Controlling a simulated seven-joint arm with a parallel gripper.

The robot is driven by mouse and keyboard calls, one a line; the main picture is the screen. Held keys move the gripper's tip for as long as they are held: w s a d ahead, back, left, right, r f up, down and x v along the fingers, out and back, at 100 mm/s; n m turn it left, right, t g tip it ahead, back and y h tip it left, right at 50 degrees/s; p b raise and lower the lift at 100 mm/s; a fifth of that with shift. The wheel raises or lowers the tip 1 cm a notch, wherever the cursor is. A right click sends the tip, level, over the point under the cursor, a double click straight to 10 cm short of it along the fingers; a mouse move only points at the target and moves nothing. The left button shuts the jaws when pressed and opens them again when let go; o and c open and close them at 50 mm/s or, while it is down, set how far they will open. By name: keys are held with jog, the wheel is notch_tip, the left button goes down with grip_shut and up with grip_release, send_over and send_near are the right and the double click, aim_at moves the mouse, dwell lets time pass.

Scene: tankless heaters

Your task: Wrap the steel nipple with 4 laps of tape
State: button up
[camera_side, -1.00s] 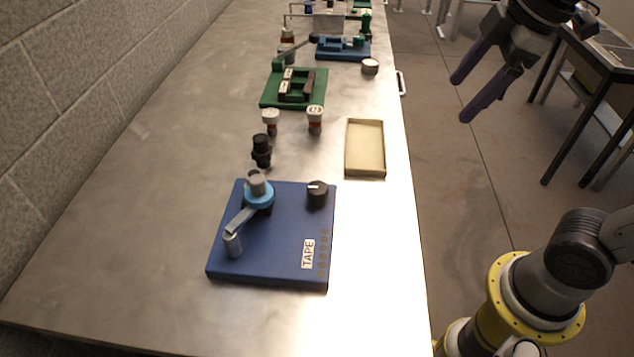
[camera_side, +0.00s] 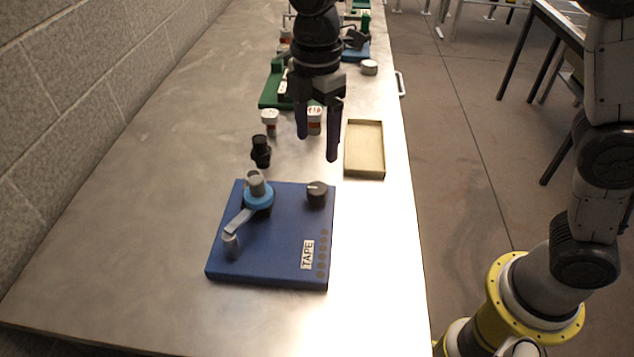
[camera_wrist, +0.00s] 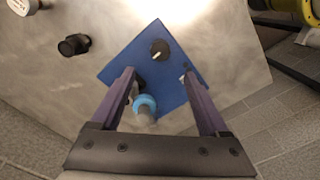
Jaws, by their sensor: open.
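The blue tape station (camera_side: 270,250), labelled TAPE, lies on the bench. At its upper left stands a grey cylindrical piece, possibly the steel nipple (camera_side: 256,183), with a light blue ring (camera_side: 259,198) around it. A grey crank arm (camera_side: 238,222) reaches from there to an upright handle (camera_side: 232,246). A black knob (camera_side: 317,194) sits at the upper right. My gripper (camera_side: 317,148) is open and empty above the bench, behind the station. In the wrist view the blue ring (camera_wrist: 145,102) shows between the open fingers (camera_wrist: 162,88), nearer the left one.
A black fitting (camera_side: 261,151) stands behind the station. White-capped parts (camera_side: 270,121) stand farther back, near a green fixture (camera_side: 270,95). A shallow tan tray (camera_side: 365,150) lies at the right edge. The bench left of the station is clear, up to a block wall.

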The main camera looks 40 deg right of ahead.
aim_at(317, 188)
notch_tip(317, 188, down, 12)
jog(key=shift+r, duration=0.2)
grip_shut()
dwell(0.5)
